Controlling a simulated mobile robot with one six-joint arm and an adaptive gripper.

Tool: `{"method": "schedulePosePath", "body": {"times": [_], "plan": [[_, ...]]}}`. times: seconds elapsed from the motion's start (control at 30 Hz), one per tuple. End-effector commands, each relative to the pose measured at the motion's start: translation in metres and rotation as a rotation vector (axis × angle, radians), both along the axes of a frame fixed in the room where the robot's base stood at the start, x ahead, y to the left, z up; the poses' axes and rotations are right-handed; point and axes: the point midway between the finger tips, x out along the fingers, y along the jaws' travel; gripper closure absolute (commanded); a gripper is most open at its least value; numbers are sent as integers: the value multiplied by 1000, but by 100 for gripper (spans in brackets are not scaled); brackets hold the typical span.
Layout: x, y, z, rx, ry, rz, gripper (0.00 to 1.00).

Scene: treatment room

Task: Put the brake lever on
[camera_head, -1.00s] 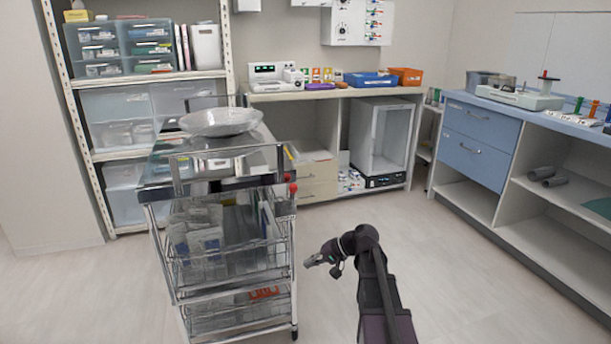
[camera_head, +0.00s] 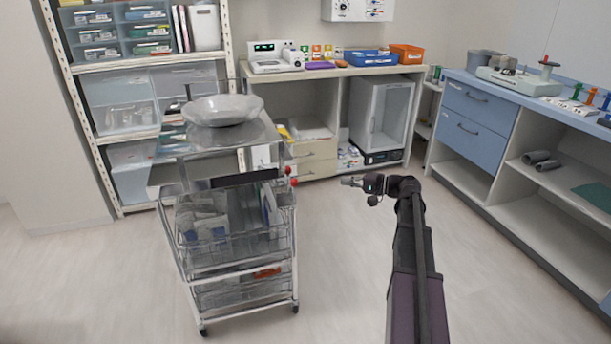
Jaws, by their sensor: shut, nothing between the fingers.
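A metal trolley (camera_head: 222,163) with wire baskets stands left of centre. Small red parts (camera_head: 290,171) show at its right side, just under the top. One may be the brake lever, but they are too small to tell its shape or position. My gripper (camera_head: 346,182) is shut and empty. In the picture it is to the right of the red parts, with a gap between, and points left toward the trolley.
Wire baskets (camera_head: 230,245) below hold packets. Shelves stand behind at left, a bench (camera_head: 330,72) at the back and a blue-drawer counter (camera_head: 480,120) at right. The floor (camera_head: 340,270) between trolley and counter is clear.

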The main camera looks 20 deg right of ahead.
Motion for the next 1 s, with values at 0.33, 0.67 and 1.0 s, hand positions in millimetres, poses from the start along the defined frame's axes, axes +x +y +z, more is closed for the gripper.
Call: {"method": "schedulePosePath", "body": {"times": [0.33,0.67,1.0], "plan": [[0,-3,3,6,-5,-4,100],[5,4,2,6,-4,-2,100],[27,34,-1,6,-4,-1,100]]}}
